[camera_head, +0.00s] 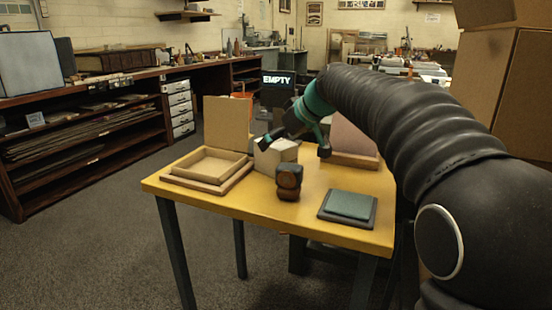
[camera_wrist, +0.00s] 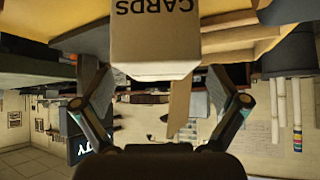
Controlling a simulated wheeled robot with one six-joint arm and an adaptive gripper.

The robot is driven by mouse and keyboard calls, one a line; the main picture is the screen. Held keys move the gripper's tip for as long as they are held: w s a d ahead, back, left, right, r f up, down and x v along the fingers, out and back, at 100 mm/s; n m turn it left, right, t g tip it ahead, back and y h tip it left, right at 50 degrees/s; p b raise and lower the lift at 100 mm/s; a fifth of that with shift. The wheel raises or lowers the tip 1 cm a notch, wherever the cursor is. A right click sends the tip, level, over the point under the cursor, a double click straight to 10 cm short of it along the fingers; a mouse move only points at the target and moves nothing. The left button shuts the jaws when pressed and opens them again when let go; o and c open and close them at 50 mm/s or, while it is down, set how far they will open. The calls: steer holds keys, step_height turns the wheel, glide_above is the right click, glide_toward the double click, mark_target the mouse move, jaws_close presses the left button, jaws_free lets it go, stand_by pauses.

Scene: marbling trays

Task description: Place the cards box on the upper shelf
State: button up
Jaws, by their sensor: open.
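The cards box (camera_head: 272,157) is a pale cardboard box on the yellow table, just behind the dark brown stamp-like block. In the wrist view, which is upside down, the box (camera_wrist: 155,45) shows the word CARDS and lies between my fingers. My gripper (camera_head: 294,146) is open over the box, one finger at its left and one to its right. In the wrist view my gripper (camera_wrist: 158,75) has its fingers on both sides of the box, with gaps. Whether a finger touches it, I cannot tell. A wall shelf (camera_head: 187,14) is at the upper left; whether it is the upper shelf is unclear.
A shallow wooden tray (camera_head: 208,185) with a raised board is left on the yellow table (camera_head: 250,207). The brown block (camera_head: 289,182) and a green pad (camera_head: 349,204) are in front. A dark shelving unit (camera_head: 80,130) stands at left, large cartons (camera_head: 505,90) at right.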

steer(key=x, duration=0.5)
steer(key=shift+d+f, duration=0.1)
steer(key=shift+d, duration=0.1)
steer(key=shift+s, duration=0.1)
steer(key=c, duration=1.1)
steer(key=shift+f, duration=0.15)
steer(key=c, duration=0.3)
steer(key=shift+c, duration=0.2)
steer(key=shift+r, duration=0.55)
step_height(320, 180, up, 3)
steer(key=shift+f+p, duration=0.1)
steer(key=shift+p, duration=0.2)
steer(key=c, duration=0.4)
steer(key=w+d+p+v, duration=0.2)
steer(key=p+v, duration=0.1)
steer(key=v, duration=1.2)
steer(key=shift+d+p, duration=0.3)
